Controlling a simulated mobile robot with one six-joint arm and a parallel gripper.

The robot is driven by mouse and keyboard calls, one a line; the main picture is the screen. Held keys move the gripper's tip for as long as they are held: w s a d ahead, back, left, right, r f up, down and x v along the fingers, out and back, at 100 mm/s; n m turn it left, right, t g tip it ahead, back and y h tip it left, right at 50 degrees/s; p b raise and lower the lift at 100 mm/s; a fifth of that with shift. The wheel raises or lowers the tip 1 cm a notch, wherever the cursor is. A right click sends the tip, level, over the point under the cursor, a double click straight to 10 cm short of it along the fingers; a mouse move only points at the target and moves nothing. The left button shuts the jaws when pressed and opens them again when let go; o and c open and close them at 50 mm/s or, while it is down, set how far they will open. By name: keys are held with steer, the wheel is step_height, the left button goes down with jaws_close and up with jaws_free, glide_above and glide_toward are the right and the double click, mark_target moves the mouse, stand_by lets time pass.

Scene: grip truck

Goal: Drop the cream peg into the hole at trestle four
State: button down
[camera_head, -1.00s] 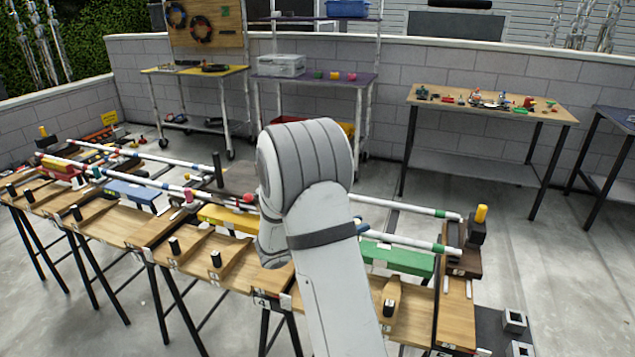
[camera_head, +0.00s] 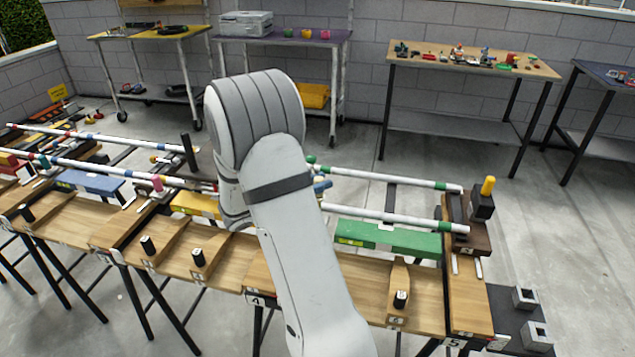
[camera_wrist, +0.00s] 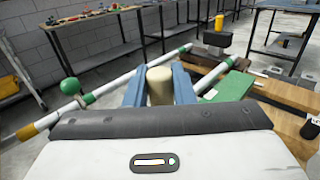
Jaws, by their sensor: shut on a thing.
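The cream peg (camera_wrist: 159,86) stands between the two blue fingers of my gripper (camera_wrist: 160,84) in the wrist view. The fingers press on it from both sides. In the head view my arm covers most of the gripper, and only a bit of blue finger (camera_head: 322,186) shows beside the white rails. The peg is hidden there. A trestle table end with a label that looks like 4 (camera_head: 256,300) shows just left of my forearm. My arm covers the table top beside it, and I cannot see a hole there.
Long white rails (camera_head: 400,216) run above the wooden trestle tops (camera_head: 420,290). A green block (camera_head: 390,238) lies beneath them at right. A yellow peg (camera_head: 488,186) stands on a black block at the right end. Black pegs (camera_head: 198,257) stand along the front. A green ball (camera_wrist: 70,86) is by the rail.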

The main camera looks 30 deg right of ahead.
steer(key=shift+d+f+b, duration=0.1)
steer(key=shift+f+b, duration=1.7)
steer(key=shift+f, duration=0.45)
steer(key=shift+f+b, duration=0.8)
steer(key=shift+f, duration=0.8)
steer(key=c, duration=1.1)
jaws_free()
steer(key=shift+c, duration=0.2)
steer(key=a, duration=0.8)
steer(key=shift+w+p, duration=0.2)
steer(key=shift+p, duration=0.15)
